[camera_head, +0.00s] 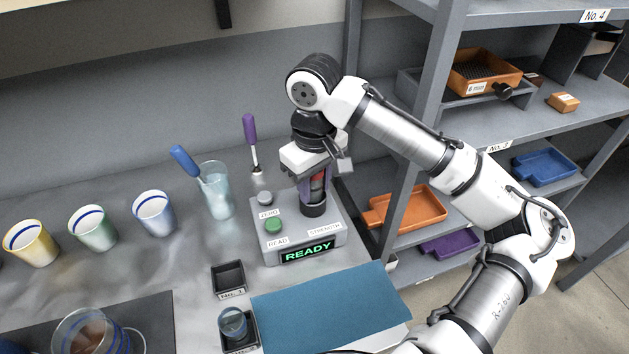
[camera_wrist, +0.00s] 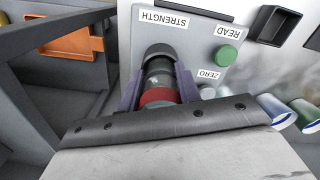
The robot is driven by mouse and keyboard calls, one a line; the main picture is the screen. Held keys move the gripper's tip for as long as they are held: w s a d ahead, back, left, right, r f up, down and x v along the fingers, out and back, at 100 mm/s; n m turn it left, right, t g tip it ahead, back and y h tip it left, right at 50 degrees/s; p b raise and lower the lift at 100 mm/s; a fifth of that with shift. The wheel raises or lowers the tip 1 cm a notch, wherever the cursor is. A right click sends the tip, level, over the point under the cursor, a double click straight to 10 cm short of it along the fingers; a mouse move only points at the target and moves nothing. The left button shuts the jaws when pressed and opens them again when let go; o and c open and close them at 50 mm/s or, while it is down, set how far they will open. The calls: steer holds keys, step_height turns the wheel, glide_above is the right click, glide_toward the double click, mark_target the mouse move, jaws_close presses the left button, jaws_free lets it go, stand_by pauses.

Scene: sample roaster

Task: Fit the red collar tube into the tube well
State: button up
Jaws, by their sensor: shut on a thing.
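My gripper (camera_head: 315,184) is shut on the red collar tube (camera_head: 319,172) and holds it upright above the meter (camera_head: 335,240). In the wrist view my gripper's purple fingers (camera_wrist: 158,88) clasp the tube on both sides, with its red collar (camera_wrist: 160,97) near the palm and a dark, clear body beyond. The black tube well (camera_head: 314,209) rises from the meter's back right. In the wrist view the tube's far end meets the well's mouth (camera_wrist: 156,52). I cannot tell how deep it sits. The meter's display reads READY.
A glass (camera_head: 217,190) with a blue-handled tool and a purple-handled tool (camera_head: 250,135) stand left of the meter. Several cups are further left. A blue mat (camera_head: 330,308) lies in front, beside small black holders (camera_head: 228,279). Shelves with trays (camera_head: 415,209) stand at right.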

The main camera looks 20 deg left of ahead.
steer(key=shift+f, duration=0.35)
steer(key=o, duration=1.2)
steer(key=shift+c, duration=0.2)
steer(key=shift+r, duration=0.15)
step_height(320, 180, up, 14)
steer(key=shift+f, duration=0.25)
